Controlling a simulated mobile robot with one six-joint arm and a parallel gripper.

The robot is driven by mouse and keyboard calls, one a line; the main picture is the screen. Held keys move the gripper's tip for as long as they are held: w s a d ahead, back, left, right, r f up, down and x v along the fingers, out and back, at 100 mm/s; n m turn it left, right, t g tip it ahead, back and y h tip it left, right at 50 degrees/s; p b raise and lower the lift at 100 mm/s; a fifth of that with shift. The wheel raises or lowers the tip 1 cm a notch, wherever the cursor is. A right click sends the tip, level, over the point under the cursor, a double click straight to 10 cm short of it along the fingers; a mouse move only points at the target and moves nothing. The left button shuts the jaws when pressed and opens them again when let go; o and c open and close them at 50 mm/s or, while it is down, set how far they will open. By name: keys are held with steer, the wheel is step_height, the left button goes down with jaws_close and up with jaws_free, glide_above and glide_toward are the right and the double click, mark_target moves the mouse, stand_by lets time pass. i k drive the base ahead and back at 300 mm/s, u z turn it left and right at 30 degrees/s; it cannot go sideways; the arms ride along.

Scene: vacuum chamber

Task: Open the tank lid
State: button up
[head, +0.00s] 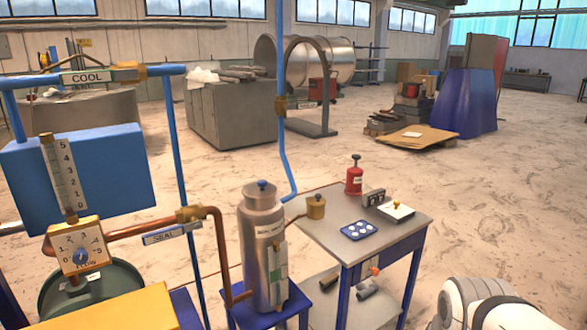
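A silver metal tank (262,240) with a label and a gauge strip on its front stands upright on a blue stand (270,314) at the lower middle. A blue knob (263,185) sits at the centre of its top, and the top looks closed. A dark green round vessel (50,285) shows at the lower left, partly hidden by a yellow block and a dial; its top cannot be made out fully. My gripper is not in view. A white rounded part of my arm shows at the lower right, well apart from the silver tank.
A small table (325,235) right of the tank holds a red canister (354,178), a brass pot (316,208) and small items. Copper pipe (222,245) and blue pipe (283,150) run close to the tank.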

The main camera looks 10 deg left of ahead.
mark_target(260, 190)
steer(key=u, duration=0.3)
steer(key=i, duration=1)
steer(key=u, duration=0.7)
steer(key=k, duration=0.9)
steer(key=u, duration=0.15)
steer(key=i, duration=0.9)
steer(key=z, duration=0.1)
